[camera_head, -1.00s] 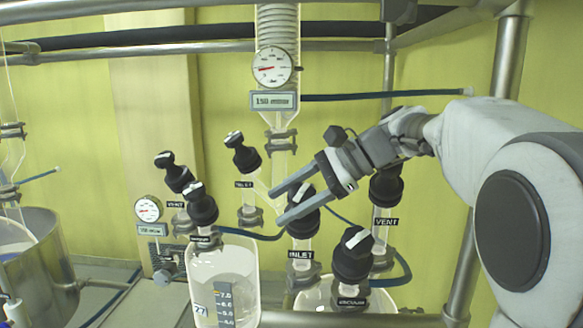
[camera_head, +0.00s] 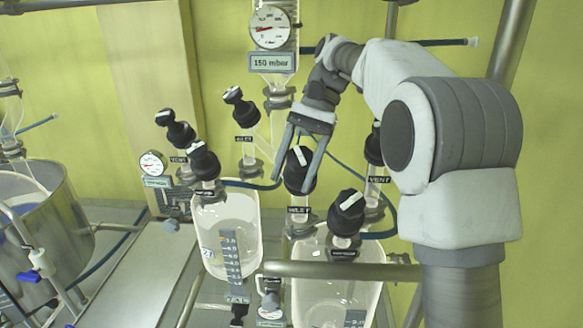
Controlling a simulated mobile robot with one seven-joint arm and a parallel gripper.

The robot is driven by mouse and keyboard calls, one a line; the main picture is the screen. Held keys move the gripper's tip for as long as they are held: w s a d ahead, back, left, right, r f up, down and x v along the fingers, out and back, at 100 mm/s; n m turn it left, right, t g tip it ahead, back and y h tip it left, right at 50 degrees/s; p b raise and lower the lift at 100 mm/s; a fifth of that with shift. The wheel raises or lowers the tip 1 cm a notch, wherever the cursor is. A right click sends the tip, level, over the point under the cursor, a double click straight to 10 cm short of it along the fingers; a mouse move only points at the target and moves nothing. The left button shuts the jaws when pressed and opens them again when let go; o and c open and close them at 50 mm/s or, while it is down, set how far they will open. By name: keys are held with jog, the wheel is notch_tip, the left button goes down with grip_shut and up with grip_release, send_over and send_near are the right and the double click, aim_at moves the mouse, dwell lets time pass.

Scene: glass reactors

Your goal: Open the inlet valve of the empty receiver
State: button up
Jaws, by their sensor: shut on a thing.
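Two glass receivers hang side by side: the left receiver (camera_head: 222,212) and the right receiver (camera_head: 372,300). I cannot clearly tell from the picture which one is empty. The right receiver's inlet valve (camera_head: 301,168) is a black knob with a white pointer bar, above an INLET label (camera_head: 299,210). My gripper (camera_head: 291,186) comes down from above with one finger on each side of this knob and is shut on it. The fingers partly cover the knob's sides. The left receiver's inlet valve (camera_head: 239,104), a similar tilted knob, stands to the left, apart from my gripper.
A vacuum valve knob (camera_head: 346,212) stands close at the lower right. A vent valve (camera_head: 374,148) is behind my arm's side. More valve knobs (camera_head: 203,160) stand left. A pressure gauge (camera_head: 270,27) with a 150 mbar display hangs above. A metal rail (camera_head: 340,270) crosses in front.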

jog(key=shift+s+d+f+n+h, duration=0.1)
jog(key=shift+f+n+h, duration=0.05)
jog(key=shift+n+h, duration=0.35)
jog(key=shift+d+f+g, duration=0.1)
jog(key=shift+g, duration=0.2)
jog(key=o, duration=1.3)
jog(key=shift+c, duration=0.2)
jog(key=shift+o, duration=0.6)
